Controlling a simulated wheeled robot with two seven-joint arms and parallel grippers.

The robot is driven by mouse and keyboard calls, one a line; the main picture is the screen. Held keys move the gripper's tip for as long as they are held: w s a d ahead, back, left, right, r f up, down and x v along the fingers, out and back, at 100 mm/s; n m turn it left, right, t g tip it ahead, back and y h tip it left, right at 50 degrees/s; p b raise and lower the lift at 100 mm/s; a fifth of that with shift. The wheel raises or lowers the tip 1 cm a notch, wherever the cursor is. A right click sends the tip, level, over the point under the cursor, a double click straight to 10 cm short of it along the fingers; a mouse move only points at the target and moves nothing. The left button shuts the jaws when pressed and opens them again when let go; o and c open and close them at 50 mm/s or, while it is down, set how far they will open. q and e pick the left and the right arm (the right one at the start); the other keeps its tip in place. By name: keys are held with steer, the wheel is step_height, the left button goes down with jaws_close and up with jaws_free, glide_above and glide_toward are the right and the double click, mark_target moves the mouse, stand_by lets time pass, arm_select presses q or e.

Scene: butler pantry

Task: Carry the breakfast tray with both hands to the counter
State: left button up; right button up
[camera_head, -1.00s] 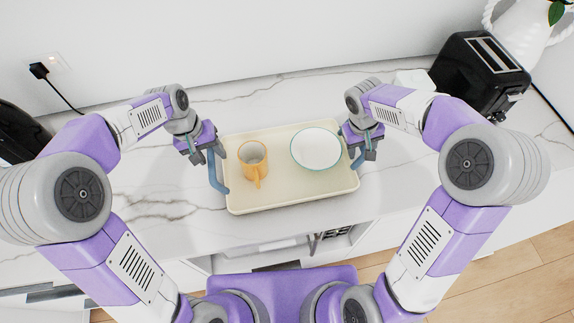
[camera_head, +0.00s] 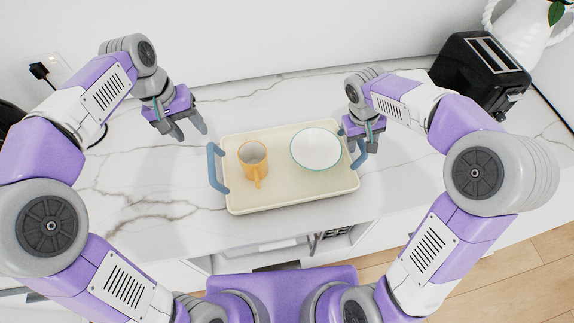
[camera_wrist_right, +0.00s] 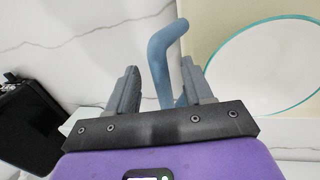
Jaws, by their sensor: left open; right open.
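The cream breakfast tray (camera_head: 290,193) lies on the marble counter in the head view. My left gripper (camera_head: 190,134) is open and empty, above and left of the tray, apart from that handle. My right gripper (camera_head: 366,146) is open at the right handle. In the right wrist view the blue right handle (camera_wrist_right: 160,60) passes between the open fingers (camera_wrist_right: 158,85).
A black toaster (camera_head: 480,72) stands at the back right beside a white vase (camera_head: 520,30). A wall socket with a black plug (camera_head: 40,70) is at the left. The marble counter is bare left of the tray (camera_head: 150,210) and behind it.

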step_height(320, 180, up, 8)
steer(key=a, duration=0.1)
steer(key=shift+s+a+r, duration=0.15)
steer(key=shift+a+r, duration=0.1)
steer(key=shift+a, duration=0.15)
arm_select(q)
steer(key=shift+a, duration=0.1)
steer(key=shift+a+p, duration=1)
steer(key=shift+a, duration=2.4)
step_height(320, 180, up, 5)
steer(key=p, duration=0.5)
steer(key=shift+s, duration=0.1)
arm_select(e)
step_height(320, 180, up, 7)
steer(key=shift+f, duration=0.15)
steer(key=shift+d, duration=3.55)
arm_select(q)
step_height(320, 180, up, 6)
steer(key=p, duration=0.5)
steer(key=shift+f, duration=0.15)
arm_select(e)
step_height(320, 180, up, 5)
steer(key=shift+s+r, duration=0.1)
